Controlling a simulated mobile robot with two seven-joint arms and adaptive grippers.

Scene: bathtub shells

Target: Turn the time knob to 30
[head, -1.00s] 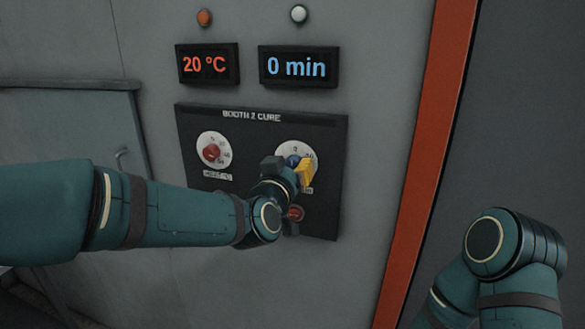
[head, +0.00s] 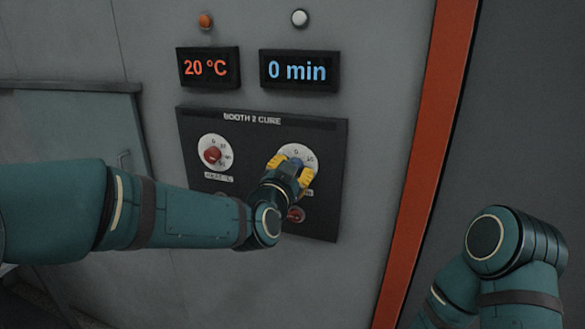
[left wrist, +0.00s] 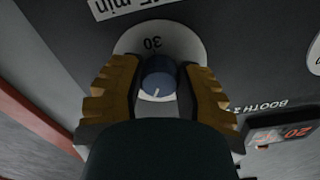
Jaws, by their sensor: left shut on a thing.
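The blue time knob (left wrist: 158,80) shows in the left wrist view between my left gripper's yellow-brown fingers, its white mark pointing down in that picture. The blue time display (head: 297,71) reads "0 min". My right arm is at the lower right, but its gripper is not in view.
The dark "BOOTH 2 CURE" panel (head: 252,121) also carries a red heat knob (head: 213,155) at left and a red button (head: 296,214) below my left gripper. The red temperature display (head: 208,67) reads "20 °C". An orange post (head: 425,180) stands right of the panel.

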